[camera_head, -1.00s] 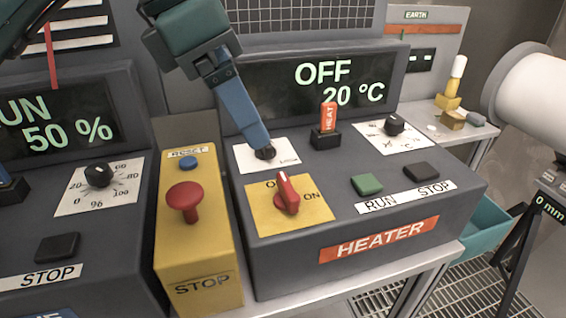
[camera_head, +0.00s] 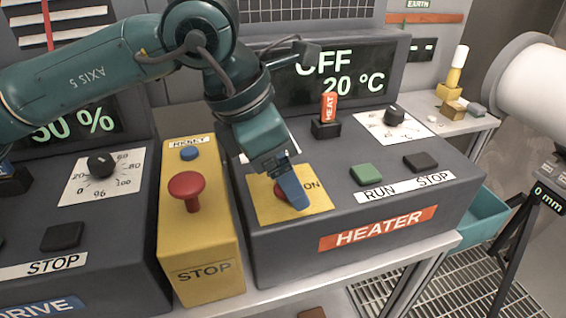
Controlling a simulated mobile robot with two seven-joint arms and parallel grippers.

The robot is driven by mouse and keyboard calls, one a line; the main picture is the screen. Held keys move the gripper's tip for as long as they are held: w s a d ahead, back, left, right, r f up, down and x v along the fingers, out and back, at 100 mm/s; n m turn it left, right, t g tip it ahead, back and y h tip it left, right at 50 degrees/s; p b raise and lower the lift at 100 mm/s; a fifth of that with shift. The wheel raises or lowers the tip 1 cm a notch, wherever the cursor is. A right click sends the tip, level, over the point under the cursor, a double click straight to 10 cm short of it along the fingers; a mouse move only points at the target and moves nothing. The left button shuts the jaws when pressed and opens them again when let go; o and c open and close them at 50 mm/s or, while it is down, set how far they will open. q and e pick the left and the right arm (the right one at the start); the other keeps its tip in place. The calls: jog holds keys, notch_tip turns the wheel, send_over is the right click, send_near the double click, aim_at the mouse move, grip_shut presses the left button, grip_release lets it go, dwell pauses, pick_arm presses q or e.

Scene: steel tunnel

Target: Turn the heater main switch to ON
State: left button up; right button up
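The heater main switch is a red rotary handle (camera_head: 279,191) on a yellow plate (camera_head: 318,203) on the heater panel, with ON readable at the plate's right. My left gripper (camera_head: 293,192) is directly over the switch, fingers pointing down. A blue finger covers most of the red handle and the OFF side of the plate, so the handle's angle is hidden. Whether the fingers touch or grip it cannot be told. The heater display (camera_head: 350,82) reads OFF and 20 °C. My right gripper is not in view.
A yellow box with a red mushroom button (camera_head: 187,187) stands close on the left. My arm covers part of the display.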

pick_arm(q)
jog(key=shift+c, duration=0.6)
jog(key=c, duration=0.9)
jog(key=shift+o, duration=0.2)
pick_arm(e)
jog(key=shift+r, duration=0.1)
